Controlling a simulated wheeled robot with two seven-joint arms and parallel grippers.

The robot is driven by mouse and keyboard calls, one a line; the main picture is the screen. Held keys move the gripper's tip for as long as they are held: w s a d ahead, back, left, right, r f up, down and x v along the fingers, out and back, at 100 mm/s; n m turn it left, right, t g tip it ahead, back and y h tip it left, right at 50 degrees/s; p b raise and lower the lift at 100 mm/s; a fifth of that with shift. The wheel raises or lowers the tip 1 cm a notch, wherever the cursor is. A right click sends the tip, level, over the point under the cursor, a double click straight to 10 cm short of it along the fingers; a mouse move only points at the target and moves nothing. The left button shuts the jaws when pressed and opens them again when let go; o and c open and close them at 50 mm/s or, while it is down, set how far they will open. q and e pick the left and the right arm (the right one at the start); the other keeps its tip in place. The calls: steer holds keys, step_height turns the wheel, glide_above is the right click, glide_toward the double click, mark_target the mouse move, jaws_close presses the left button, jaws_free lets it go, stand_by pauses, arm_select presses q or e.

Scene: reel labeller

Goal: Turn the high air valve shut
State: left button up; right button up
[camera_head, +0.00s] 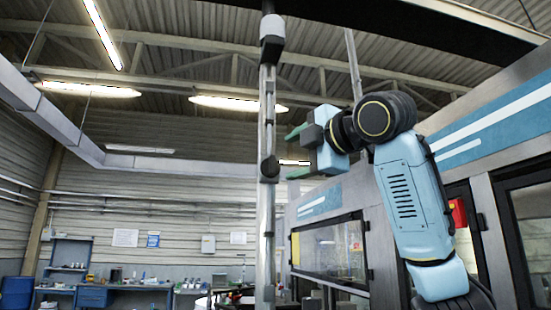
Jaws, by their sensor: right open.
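A grey vertical pipe (265,225) rises in the middle of the camera_head view. A dark round part (269,168) sits on it at mid-height and looks like the valve; its handle position cannot be made out. My right gripper (290,152) is just right of the pipe, level with or slightly above this dark part, with its fingers pointing left. Its two greenish fingers are spread apart, one above the other, with nothing held between them. Whether the fingertips touch the pipe cannot be told. My left gripper is not in view.
A large machine cabinet (330,250) with windows and a blue stripe fills the right side, behind my right arm. A red box (458,213) is on its front. A blue workbench (95,297) stands far left. The space left of the pipe is clear.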

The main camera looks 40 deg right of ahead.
mark_target(275, 164)
steer(key=w, duration=0.2)
steer(key=w+p, duration=0.1)
steer(key=w, duration=0.2)
steer(key=shift+w+d+r, duration=0.1)
steer(key=shift+w+d, duration=0.25)
steer(key=shift+w, duration=0.05)
steer(key=shift+w+p, duration=0.35)
steer(key=shift+w, duration=0.25)
steer(key=shift+s, duration=0.1)
steer(key=c, duration=1)
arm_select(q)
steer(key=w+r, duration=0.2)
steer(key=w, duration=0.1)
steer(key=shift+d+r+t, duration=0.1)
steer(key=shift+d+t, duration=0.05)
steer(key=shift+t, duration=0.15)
arm_select(e)
steer(key=shift+o, duration=0.2)
